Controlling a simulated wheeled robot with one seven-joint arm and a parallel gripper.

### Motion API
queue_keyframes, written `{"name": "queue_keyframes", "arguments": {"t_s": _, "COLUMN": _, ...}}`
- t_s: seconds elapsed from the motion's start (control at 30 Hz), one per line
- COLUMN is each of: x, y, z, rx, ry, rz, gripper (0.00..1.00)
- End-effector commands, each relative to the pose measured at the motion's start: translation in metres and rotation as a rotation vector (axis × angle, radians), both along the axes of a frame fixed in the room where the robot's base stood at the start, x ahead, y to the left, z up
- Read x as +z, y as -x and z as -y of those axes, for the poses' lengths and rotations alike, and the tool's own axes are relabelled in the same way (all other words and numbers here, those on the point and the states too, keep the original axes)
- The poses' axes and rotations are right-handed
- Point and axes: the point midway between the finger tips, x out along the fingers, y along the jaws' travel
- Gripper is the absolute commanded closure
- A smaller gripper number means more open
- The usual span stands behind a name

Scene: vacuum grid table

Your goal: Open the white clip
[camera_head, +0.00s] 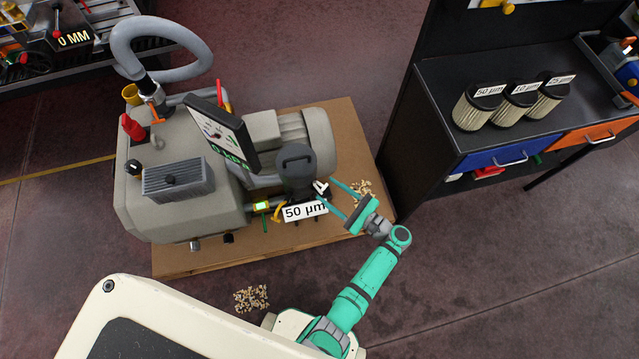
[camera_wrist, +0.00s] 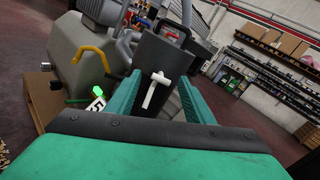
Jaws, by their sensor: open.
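The white clip (camera_wrist: 155,90) is a small T-shaped lever on the front of a dark grey cylindrical housing (camera_wrist: 160,55) in the wrist view. In the head view the clip (camera_head: 321,187) shows at the right side of the same housing (camera_head: 296,170). My gripper (camera_wrist: 160,92) is open, its two teal fingers standing left and right of the clip. In the head view my gripper (camera_head: 324,192) reaches toward the housing from the right. The wrist view does not show clearly how far the fingertips are from the clip, and I see no grip on it.
A "50 µm" label (camera_head: 305,211) is below the housing. A yellow handle (camera_wrist: 88,53) and a green-lit part (camera_wrist: 97,90) are left of my fingers. The grey machine (camera_head: 180,190) stands on a brown base (camera_head: 190,263). A dark workbench (camera_head: 440,120) with several filters is at right.

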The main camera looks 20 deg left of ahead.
Motion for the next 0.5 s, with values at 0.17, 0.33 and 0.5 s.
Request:
{"name": "queue_keyframes", "arguments": {"t_s": 0.17, "x": 0.000, "y": -0.008, "z": -0.026, "rx": 0.001, "ry": 0.001, "rz": 0.001, "gripper": 0.52}}
{"name": "queue_keyframes", "arguments": {"t_s": 0.33, "x": 0.000, "y": -0.013, "z": -0.041, "rx": 0.001, "ry": 0.002, "rz": 0.001, "gripper": 0.52}}
{"name": "queue_keyframes", "arguments": {"t_s": 0.5, "x": 0.000, "y": -0.014, "z": -0.046, "rx": 0.003, "ry": 0.001, "rz": 0.001, "gripper": 0.52}}
